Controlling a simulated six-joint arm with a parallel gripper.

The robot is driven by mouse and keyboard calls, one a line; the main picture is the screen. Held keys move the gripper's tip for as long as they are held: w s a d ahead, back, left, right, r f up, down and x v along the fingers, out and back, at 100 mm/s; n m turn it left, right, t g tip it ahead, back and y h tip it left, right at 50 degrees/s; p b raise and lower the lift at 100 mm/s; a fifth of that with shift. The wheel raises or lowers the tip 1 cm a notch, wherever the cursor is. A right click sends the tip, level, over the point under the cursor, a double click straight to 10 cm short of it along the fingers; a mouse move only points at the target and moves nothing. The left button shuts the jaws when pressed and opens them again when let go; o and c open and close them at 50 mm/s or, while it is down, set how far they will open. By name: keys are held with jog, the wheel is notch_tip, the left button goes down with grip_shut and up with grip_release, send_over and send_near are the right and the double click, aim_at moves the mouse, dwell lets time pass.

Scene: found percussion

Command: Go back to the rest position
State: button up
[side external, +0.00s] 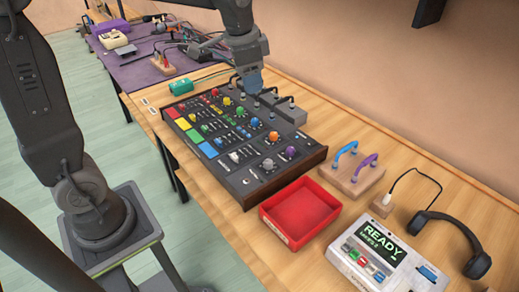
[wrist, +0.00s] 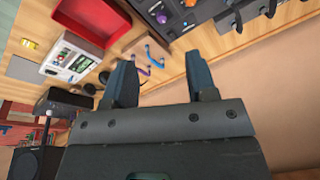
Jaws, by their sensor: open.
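My gripper (side external: 250,80) is above the far right part of the mixer panel (side external: 245,140), close to a grey box with black cables (side external: 285,110). In the wrist view my gripper (wrist: 162,75) shows two dark fingers standing well apart, with nothing between them. I cannot tell from the side view how much height separates the fingertips from the panel and the box.
An empty red tray (side external: 300,210), a wooden block with blue and purple handles (side external: 354,172), a white READY device (side external: 378,250) and headphones (side external: 450,235) stand at the front right. A purple mat (side external: 135,72) with cables lies behind. A wall borders the table.

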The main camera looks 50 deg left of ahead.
jog(key=s+d+n+t, duration=0.1)
jog(key=s+d+n, duration=0.1)
jog(key=s, duration=0.7)
jog(key=s+d+n+t, duration=0.1)
jog(key=s+n+t, duration=0.1)
jog(key=s, duration=0.7)
jog(key=shift+s+d+f+n, duration=0.25)
jog(key=shift+d+f+n, duration=0.15)
jog(key=shift+n, duration=0.1)
